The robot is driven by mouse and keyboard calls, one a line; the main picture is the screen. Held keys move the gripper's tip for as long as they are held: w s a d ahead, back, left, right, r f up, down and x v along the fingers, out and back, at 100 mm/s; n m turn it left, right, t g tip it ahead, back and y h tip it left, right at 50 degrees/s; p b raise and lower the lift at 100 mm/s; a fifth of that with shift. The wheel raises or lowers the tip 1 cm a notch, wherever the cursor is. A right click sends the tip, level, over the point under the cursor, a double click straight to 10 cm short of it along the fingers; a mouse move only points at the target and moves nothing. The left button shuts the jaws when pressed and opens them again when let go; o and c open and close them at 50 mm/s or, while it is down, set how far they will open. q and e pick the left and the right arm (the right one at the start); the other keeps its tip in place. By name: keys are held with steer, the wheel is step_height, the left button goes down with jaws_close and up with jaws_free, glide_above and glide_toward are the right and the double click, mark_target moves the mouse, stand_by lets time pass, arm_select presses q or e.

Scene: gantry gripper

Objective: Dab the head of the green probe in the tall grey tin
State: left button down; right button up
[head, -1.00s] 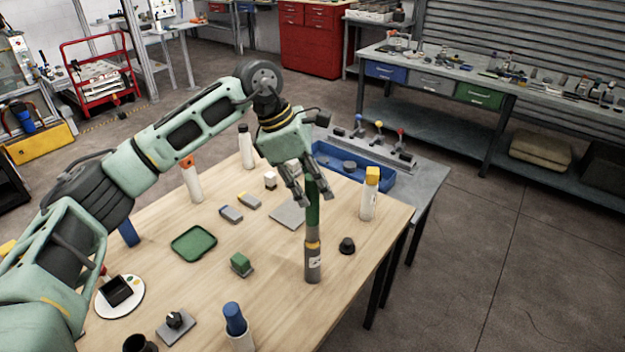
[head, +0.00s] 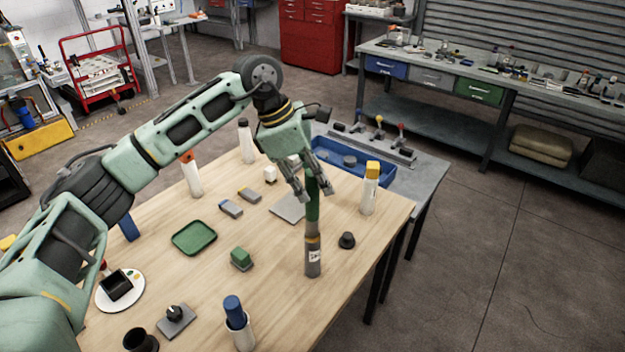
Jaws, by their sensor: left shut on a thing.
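The green probe (head: 312,207) is upright in my left gripper (head: 312,193), whose fingers are shut on its upper part. The tall grey tin (head: 313,264), with a pale label and an orange band near its top, stands upright on the wooden table directly below the probe. The probe's lower end meets the tin's top in the head view. The probe's head is not visible, and I cannot tell how deep it is in the tin. My right gripper is not in view.
A black knob (head: 347,240) sits just right of the tin, and a yellow-capped white bottle (head: 369,193) stands behind it. A green block (head: 241,258), a green tray (head: 194,239) and a blue-topped container (head: 236,318) are to the left. Bare table lies between them.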

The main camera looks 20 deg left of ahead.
arm_select(q)
steer(key=shift+f, duration=0.4)
stand_by(0.5)
steer(key=shift+b, duration=0.4)
steer(key=shift+s, duration=0.1)
stand_by(0.6)
step_height(320, 180, up, 2)
steer(key=shift+p, duration=0.65)
steer(key=shift+r+p, duration=1.35)
steer(key=shift+r, duration=1.2)
steer(key=shift+f, duration=0.1)
